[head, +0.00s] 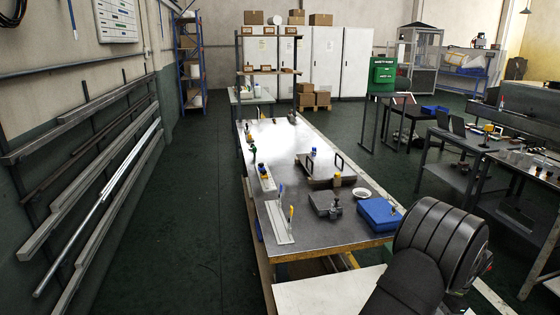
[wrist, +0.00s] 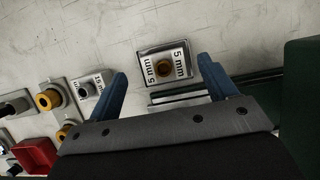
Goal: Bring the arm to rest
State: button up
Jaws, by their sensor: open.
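My gripper (wrist: 162,66) shows in the wrist view, its two blue fingers wide apart with nothing between them in their grasp. Beyond the fingertips a small block labelled "5 mm" (wrist: 181,62) with a brass-coloured ring lies on a pale, scuffed surface (wrist: 110,35). I cannot tell the exact gap between fingers and block. In the head view my dark arm link (head: 440,240) fills the lower right, and my gripper is not seen there.
The wrist view shows a second labelled block (wrist: 91,84), a yellow ring piece (wrist: 48,100) and a red bin (wrist: 38,154) at left. In the head view a long bench (head: 330,232) carries a blue case (head: 380,214) and several tools. The floor at left (head: 190,200) is clear.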

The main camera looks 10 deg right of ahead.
jog(key=s+r, duration=0.7)
jog(key=s, duration=0.5)
jog(key=w+d+n+g+h, duration=0.1)
jog(key=d+n+h, duration=0.2)
jog(key=n, duration=1)
jog(key=w+d+n+g+h, duration=0.1)
jog(key=d+n+h, duration=0.3)
jog(key=n, duration=1)
jog(key=shift+w+d+n+g+h, duration=0.15)
jog(key=shift+w+n+g+h, duration=0.15)
jog(key=shift+g, duration=0.2)
jog(key=shift+f, duration=0.1)
jog(key=a+m+y, duration=0.1)
jog(key=m, duration=0.3)
jog(key=s+a+m+g+y, duration=0.1)
jog(key=m, duration=0.3)
jog(key=a+f+m+y, duration=0.1)
jog(key=m+y, duration=0.1)
jog(key=m, duration=0.1)
jog(key=shift+s+m+g, duration=0.2)
jog(key=shift+m+g, duration=0.1)
jog(key=shift+m, duration=0.1)
